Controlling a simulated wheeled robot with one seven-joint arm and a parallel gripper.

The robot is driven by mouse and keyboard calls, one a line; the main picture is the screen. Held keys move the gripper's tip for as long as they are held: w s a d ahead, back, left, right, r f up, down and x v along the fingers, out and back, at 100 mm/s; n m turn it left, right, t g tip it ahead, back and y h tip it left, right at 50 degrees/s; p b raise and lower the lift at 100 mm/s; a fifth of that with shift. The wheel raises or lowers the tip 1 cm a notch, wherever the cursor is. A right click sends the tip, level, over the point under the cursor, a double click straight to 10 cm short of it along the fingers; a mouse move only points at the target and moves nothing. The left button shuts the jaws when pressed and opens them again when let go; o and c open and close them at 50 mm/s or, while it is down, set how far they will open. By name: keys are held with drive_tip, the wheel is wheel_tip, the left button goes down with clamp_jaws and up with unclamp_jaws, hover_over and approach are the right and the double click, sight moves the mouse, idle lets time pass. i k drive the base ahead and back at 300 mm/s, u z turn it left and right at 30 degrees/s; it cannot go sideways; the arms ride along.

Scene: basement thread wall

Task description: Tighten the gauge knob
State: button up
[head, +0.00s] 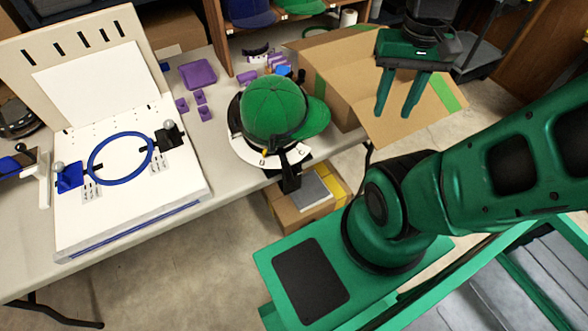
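No part is marked clearly as the gauge knob, and I cannot tell which one it is. A green cap (275,108) sits on a round cap holder with a white band (256,157) and a black clamp (290,180) at the table's front edge. On the white board at left, a black bracket (170,138) and a blue bracket (69,178) stand beside a blue hoop (93,176), each with a small grey ball-like knob. My gripper (396,113) is open and empty, pointing down in front of the cardboard box, right of the cap and apart from it.
An open cardboard box (340,62) stands behind the cap. Purple blocks (199,74) lie on the table (228,184) between board and cap. A shelf with caps (250,12) is at the back. A smaller box (300,215) sits on the floor below the table.

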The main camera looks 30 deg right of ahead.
sight(296, 171)
drive_tip(key=u, duration=0.8)
drive_tip(key=k, duration=2.25)
drive_tip(key=z, duration=0.7)
drive_tip(key=i, duration=1)
drive_tip(key=u, duration=0.05)
